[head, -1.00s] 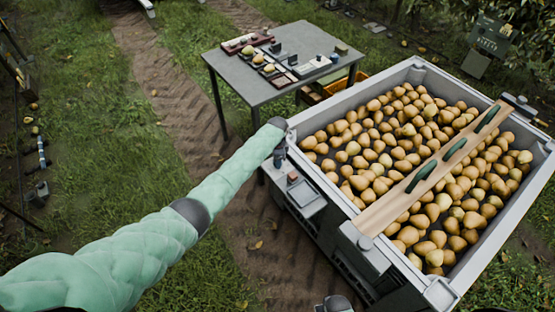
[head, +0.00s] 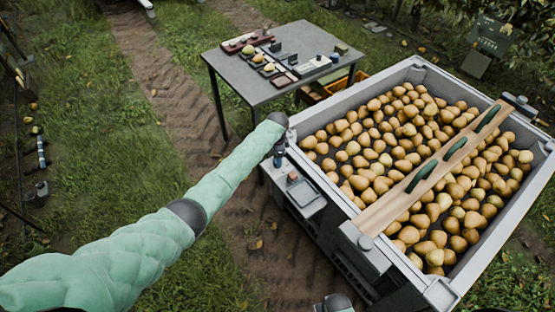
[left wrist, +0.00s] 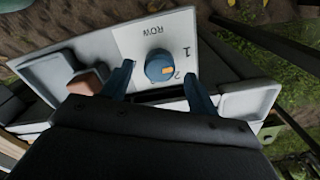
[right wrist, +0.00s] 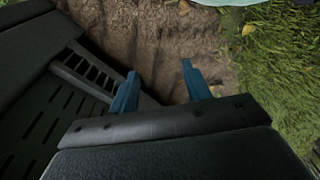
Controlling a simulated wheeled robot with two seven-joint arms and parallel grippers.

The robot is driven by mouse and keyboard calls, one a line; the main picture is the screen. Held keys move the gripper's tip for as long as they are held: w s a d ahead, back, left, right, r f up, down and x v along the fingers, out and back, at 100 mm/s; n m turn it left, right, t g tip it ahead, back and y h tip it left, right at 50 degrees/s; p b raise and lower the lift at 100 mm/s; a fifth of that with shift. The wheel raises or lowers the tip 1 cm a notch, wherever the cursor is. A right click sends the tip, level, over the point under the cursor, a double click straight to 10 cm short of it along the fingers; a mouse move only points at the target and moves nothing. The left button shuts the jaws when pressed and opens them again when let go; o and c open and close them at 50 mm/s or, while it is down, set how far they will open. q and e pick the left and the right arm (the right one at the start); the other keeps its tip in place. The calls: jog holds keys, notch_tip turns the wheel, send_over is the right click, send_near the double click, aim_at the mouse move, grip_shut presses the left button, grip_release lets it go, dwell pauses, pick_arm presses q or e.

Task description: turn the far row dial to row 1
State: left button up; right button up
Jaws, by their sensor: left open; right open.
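The row dial (left wrist: 159,66) is a round blue knob with an orange mark, on a white plate (left wrist: 136,42) lettered ROW, 1 and 2. The orange mark points toward the 2. My left gripper (left wrist: 160,76) is open, with one blue finger on each side of the dial; I cannot tell whether they touch it. My right gripper (right wrist: 155,82) is open and empty above dirt, beside a dark slotted surface.
A grey bin (head: 403,71) full of pears stands at the right, with a wooden board (head: 400,197) across it. A brownish block (left wrist: 88,82) sits left of the dial plate. A grey table (head: 240,80) with trays and pears stands behind. Grass and a dirt track lie at left.

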pick_arm(q)
jog(key=shift+r+b, duration=0.5)
jog(key=shift+r, duration=2.35)
pick_arm(e)
jog(key=shift+w+a+r, duration=0.1)
jog(key=shift+a+r, duration=0.1)
jog(key=shift+r, duration=0.75)
jog(key=shift+a+r, duration=0.2)
jog(key=shift+r, duration=0.75)
